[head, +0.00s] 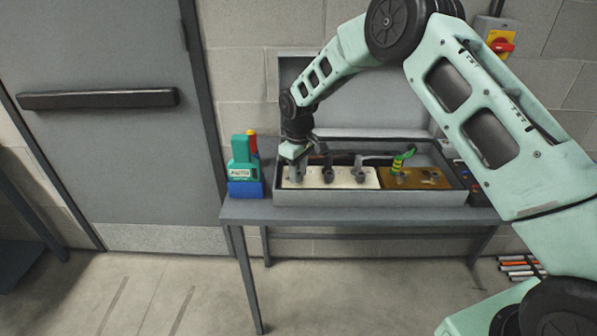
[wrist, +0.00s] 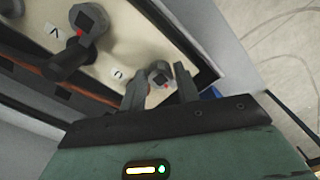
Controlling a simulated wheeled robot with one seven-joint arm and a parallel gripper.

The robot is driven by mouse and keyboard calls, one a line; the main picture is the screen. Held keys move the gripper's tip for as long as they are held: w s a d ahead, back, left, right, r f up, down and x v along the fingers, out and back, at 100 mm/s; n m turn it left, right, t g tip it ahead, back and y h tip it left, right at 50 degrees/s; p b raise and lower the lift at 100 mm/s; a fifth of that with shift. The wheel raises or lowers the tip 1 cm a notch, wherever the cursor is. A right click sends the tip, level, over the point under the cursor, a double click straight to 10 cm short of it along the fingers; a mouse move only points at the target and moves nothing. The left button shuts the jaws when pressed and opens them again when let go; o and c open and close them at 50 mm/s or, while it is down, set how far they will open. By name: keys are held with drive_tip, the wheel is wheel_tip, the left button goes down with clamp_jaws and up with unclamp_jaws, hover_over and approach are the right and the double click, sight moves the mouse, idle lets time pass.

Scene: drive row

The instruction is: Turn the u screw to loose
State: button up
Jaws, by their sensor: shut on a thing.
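The u screw (wrist: 160,70) is a grey round clamp head with a small red mark, beside a label (wrist: 118,74) that seems to read U, in the wrist view. My gripper (wrist: 160,86) has one finger on each side of it and is shut on it. In the head view my gripper (head: 293,158) points down at the left end of the cream terminal board (head: 342,178); the u screw is hidden there. Another grey screw (wrist: 88,19) with a red mark stands by a label like V. I cannot tell how tight the u screw is.
The board lies in an open grey box (head: 370,198) on a grey table (head: 340,213). A brown board (head: 425,183) with a green-yellow wire (head: 401,160) is at right. A blue-green holder (head: 244,180) stands close left of the box. A door (head: 95,130) is farther left.

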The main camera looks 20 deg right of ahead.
idle(0.4)
drive_tip(key=o, duration=0.9)
drive_tip(key=shift+r, duration=0.15)
wheel_tip(320, 180, up, 17)
drive_tip(key=b, duration=0.3)
drive_tip(key=shift+r, duration=0.1)
drive_tip(key=s+a+r, duration=0.1)
drive_tip(key=s+a, duration=0.4)
drive_tip(key=s, duration=0.4)
drive_tip(key=s+a+r, duration=0.1)
drive_tip(key=s+a, duration=0.4)
drive_tip(key=s, duration=0.5)
drive_tip(key=shift+y, duration=0.3)
drive_tip(key=s+d+f, duration=0.1)
drive_tip(key=s, duration=0.7)
drive_tip(key=s+d+f, duration=0.1)
drive_tip(key=s+f, duration=0.1)
drive_tip(key=s, duration=0.5)
drive_tip(key=s+d+f, duration=0.1)
drive_tip(key=s+f, duration=0.1)
drive_tip(key=s, duration=0.6)
drive_tip(key=shift+s+d+f, duration=0.15)
drive_tip(key=shift+s+d, duration=0.05)
drive_tip(key=shift+s, duration=0.1)
